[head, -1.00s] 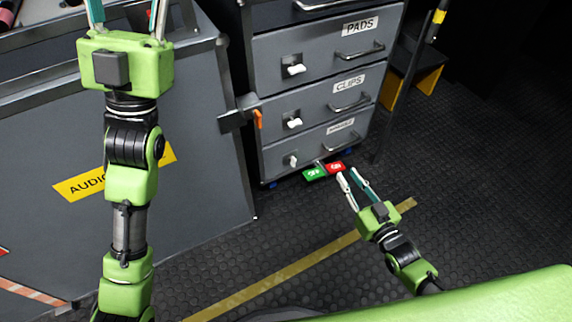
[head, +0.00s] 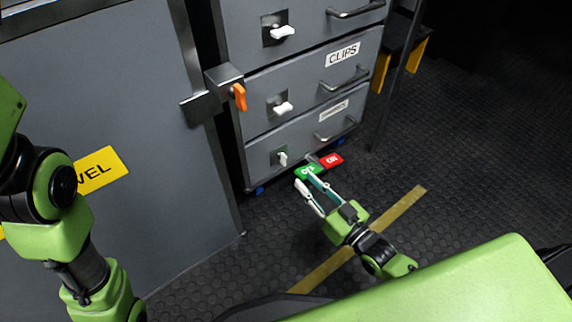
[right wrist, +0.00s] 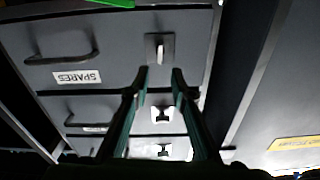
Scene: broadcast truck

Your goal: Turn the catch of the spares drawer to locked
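The spares drawer (head: 305,140) is the lowest of the grey drawers. Its label reads SPARES, upside down, in the right wrist view (right wrist: 77,77). Its small white catch (head: 283,158) stands roughly upright, unlike the sideways catches above. In the right wrist view the catch (right wrist: 159,48) is in line with the gap between my fingertips, apart from them. My right gripper (head: 304,177) is open and empty, low in front of this drawer. My left gripper is out of view; only its arm shows at the left.
A grey cabinet (head: 130,100) with an orange-handled latch (head: 239,97) stands left of the drawers. The CLIPS drawer (head: 320,85) is above.

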